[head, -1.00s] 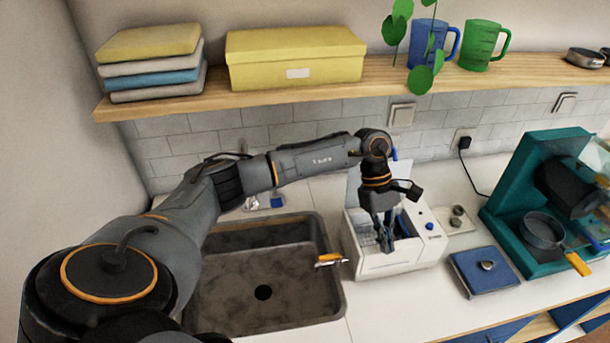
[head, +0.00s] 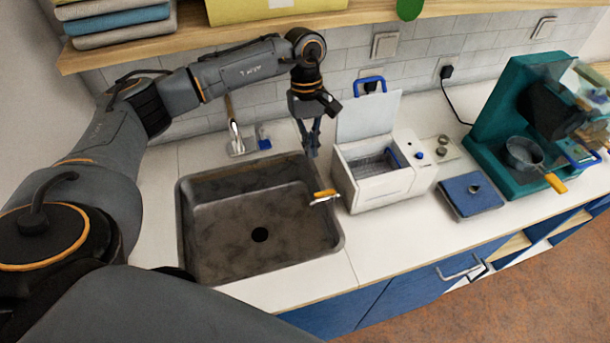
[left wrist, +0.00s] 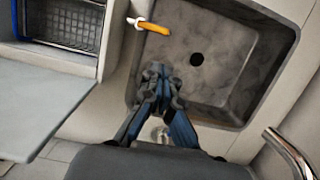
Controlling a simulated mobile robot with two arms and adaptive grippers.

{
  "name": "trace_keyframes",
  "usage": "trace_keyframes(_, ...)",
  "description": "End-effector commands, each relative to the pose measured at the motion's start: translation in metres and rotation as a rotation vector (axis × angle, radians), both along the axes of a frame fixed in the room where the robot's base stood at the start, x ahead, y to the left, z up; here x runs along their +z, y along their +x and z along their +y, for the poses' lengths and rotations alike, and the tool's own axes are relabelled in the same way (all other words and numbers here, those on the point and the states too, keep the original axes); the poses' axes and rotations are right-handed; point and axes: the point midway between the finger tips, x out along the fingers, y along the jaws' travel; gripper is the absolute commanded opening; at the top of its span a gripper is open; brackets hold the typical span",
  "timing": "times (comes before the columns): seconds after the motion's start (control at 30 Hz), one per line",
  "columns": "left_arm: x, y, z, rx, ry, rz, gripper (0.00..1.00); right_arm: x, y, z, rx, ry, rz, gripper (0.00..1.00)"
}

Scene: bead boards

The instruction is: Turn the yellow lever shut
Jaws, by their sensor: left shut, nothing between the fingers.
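A yellow lever (head: 324,193) with a pale metal base sits at the right rim of the sink (head: 186,225), its yellow end reaching over the basin. It also shows at the top of the left wrist view (left wrist: 153,27). My left gripper (head: 312,150) points down near the sink's back right corner, behind the lever and apart from it. Its fingers (left wrist: 157,76) are closed together with nothing between them. My right gripper is in neither view.
A white box (head: 384,190) with a wire basket inside and its lid raised stands right of the sink. A blue board (head: 470,194), a teal machine (head: 497,115) and a yellow-handled pan (head: 525,155) are farther right. A tap (head: 235,138) stands behind the sink.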

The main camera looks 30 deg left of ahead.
Motion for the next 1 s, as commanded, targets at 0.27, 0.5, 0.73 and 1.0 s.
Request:
trace_keyframes(0.27, -0.001, 0.000, -0.001, 0.000, -0.001, 0.000, 0.00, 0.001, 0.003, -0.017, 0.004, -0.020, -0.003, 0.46)
trace_keyframes(0.5, -0.025, -0.006, -0.006, -0.001, 0.000, 0.006, 0.00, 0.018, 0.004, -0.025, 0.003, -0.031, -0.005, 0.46)
trace_keyframes(0.73, -0.066, -0.013, -0.014, 0.000, -0.001, 0.005, 0.00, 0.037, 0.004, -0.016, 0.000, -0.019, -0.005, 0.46)
trace_keyframes(1.0, -0.094, -0.016, -0.019, 0.001, -0.001, 0.000, 0.00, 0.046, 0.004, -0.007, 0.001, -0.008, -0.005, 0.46)
